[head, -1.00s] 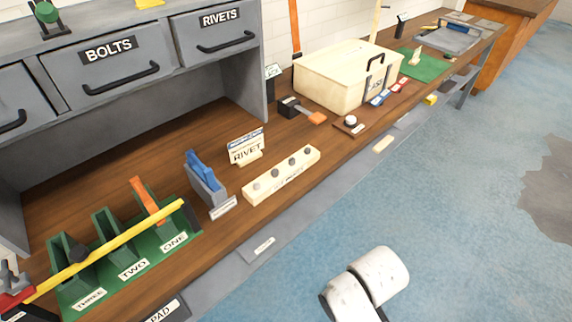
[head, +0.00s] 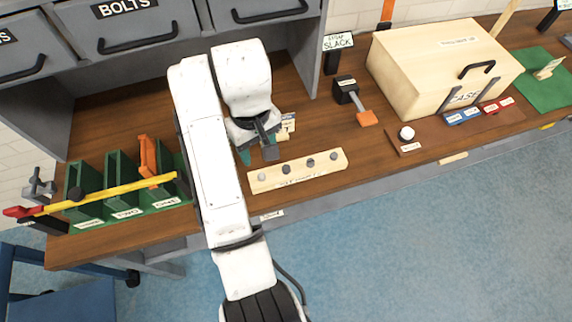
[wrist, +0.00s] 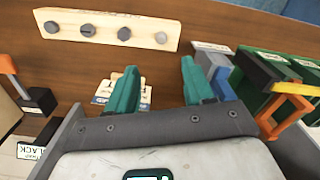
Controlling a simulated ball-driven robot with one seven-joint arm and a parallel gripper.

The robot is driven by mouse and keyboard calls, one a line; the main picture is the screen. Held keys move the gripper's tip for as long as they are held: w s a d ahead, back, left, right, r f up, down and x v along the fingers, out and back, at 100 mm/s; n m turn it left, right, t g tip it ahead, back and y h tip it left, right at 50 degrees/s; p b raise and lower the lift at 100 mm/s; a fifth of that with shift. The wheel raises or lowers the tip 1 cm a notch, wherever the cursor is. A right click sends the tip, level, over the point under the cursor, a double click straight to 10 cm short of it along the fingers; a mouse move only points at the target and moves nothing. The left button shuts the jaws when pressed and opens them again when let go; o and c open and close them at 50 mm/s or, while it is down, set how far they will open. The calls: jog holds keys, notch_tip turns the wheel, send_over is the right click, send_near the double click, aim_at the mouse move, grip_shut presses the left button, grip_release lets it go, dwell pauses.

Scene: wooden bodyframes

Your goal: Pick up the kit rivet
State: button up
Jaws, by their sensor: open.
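A pale wooden block (head: 298,173) lies on the bench with several round rivet heads in a row along its top. The rivet (head: 262,177) at its left end looks lighter than the others; I cannot tell which one is the kit rivet. The block also shows at the top left of the wrist view (wrist: 68,16), where the lighter rivet (wrist: 161,38) is at the right end. My gripper (head: 258,155) is open with teal fingers, and nothing shows between them. It is behind the block's left part, apart from it. The rivet sign (head: 288,127) is partly hidden by my gripper.
A green rack (head: 122,200) with an orange tool and a yellow bar stands to the left. A hammer-like tool (head: 354,101), a wooden case (head: 440,65) and a white knob (head: 406,133) are to the right. Grey drawers (head: 125,25) overhang the back. Bare bench lies right of the block.

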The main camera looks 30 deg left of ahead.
aim_at(262, 175)
notch_tip(262, 175, down, 3)
jog(key=shift+b, duration=1.1)
jog(key=shift+s+d+f+p, duration=0.1)
jog(key=shift+f+p, duration=0.35)
jog(key=shift+f, duration=1.5)
jog(key=shift+s+f+p, duration=0.1)
jog(key=shift+f+p, duration=0.3)
jog(key=shift+f, duration=1.5)
grip_shut()
